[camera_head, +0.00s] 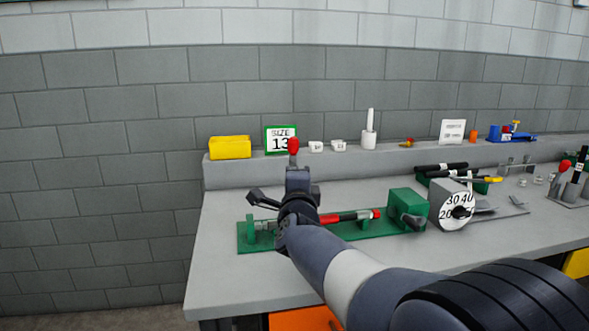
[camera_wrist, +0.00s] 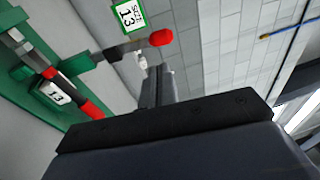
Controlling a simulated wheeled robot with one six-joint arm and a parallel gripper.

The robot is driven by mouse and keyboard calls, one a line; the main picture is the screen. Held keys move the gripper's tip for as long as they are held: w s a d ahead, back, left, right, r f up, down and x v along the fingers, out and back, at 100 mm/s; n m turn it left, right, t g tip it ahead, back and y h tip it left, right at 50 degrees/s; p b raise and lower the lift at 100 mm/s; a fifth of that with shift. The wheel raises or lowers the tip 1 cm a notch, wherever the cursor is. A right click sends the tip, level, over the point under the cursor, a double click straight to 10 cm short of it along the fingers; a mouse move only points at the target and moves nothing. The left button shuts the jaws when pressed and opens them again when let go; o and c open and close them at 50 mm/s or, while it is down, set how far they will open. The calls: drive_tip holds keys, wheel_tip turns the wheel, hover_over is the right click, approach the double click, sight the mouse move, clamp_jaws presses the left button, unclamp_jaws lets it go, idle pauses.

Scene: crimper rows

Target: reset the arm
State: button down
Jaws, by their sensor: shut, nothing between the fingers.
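My gripper (camera_head: 297,174) is over the left part of the green bench fixture (camera_head: 244,238), its fingers together and empty. Its dark fingers also show in the wrist view (camera_wrist: 155,72). A lever with a red knob (camera_head: 293,144) rises just beyond the fingertips; the knob also shows in the wrist view (camera_wrist: 161,37), apart from the fingers. My wrist hides part of the fixture.
On the back ledge stand a yellow bin (camera_head: 230,147), a green-framed "SIZE 13" card (camera_head: 281,139) and a white holder (camera_head: 369,135). A round numbered dial (camera_head: 458,211) and dark rods (camera_head: 440,169) are to the right. The bench's left front is clear.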

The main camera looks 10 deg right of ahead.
drive_tip(key=shift+s+a+f, duration=0.1)
drive_tip(key=shift+s+a, duration=0.05)
drive_tip(key=shift+s, duration=0.7)
